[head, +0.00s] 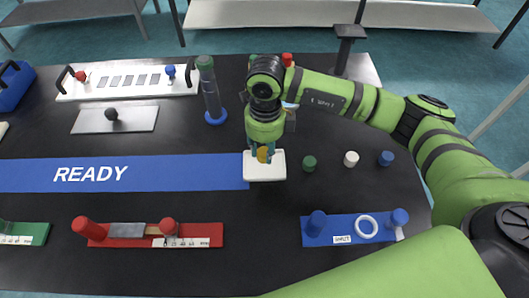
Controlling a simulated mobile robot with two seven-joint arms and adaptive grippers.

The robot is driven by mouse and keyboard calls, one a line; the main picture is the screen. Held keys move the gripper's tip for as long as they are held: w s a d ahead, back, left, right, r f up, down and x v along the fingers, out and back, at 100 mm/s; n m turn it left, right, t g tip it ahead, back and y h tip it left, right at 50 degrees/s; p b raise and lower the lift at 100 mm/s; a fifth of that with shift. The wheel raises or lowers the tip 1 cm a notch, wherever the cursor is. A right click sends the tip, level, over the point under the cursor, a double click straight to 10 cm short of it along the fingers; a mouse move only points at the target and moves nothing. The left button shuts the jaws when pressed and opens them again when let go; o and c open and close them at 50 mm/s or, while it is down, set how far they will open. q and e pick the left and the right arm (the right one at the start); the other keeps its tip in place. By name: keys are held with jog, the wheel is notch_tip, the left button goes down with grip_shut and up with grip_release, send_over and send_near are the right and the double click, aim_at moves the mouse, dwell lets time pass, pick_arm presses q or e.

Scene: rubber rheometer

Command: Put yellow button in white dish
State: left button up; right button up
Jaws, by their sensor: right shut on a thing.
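The yellow button (263,154) is a small round yellow-orange piece, partly hidden between the fingertips of my right gripper (263,150). The right gripper points down and is shut on the button. The white dish (265,178) is a small square white piece directly below the fingertips, by the right end of the blue READY strip. The button overlaps the dish's far edge in the head view; I cannot tell whether it touches the dish. My left gripper is not in view.
Green (309,163), white (351,159) and blue (386,158) buttons stand right of the dish on the black table. Red (200,234) and blue (345,234) fixtures lie nearer.

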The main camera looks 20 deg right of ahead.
aim_at(265, 151)
notch_tip(265, 151, down, 3)
jog(key=shift+d+f+p, duration=0.1)
jog(key=shift+f+p, duration=0.05)
jog(key=shift+p, duration=0.25)
jog(key=shift+f, duration=0.1)
jog(key=shift+f, duration=0.15)
jog(key=o, duration=1)
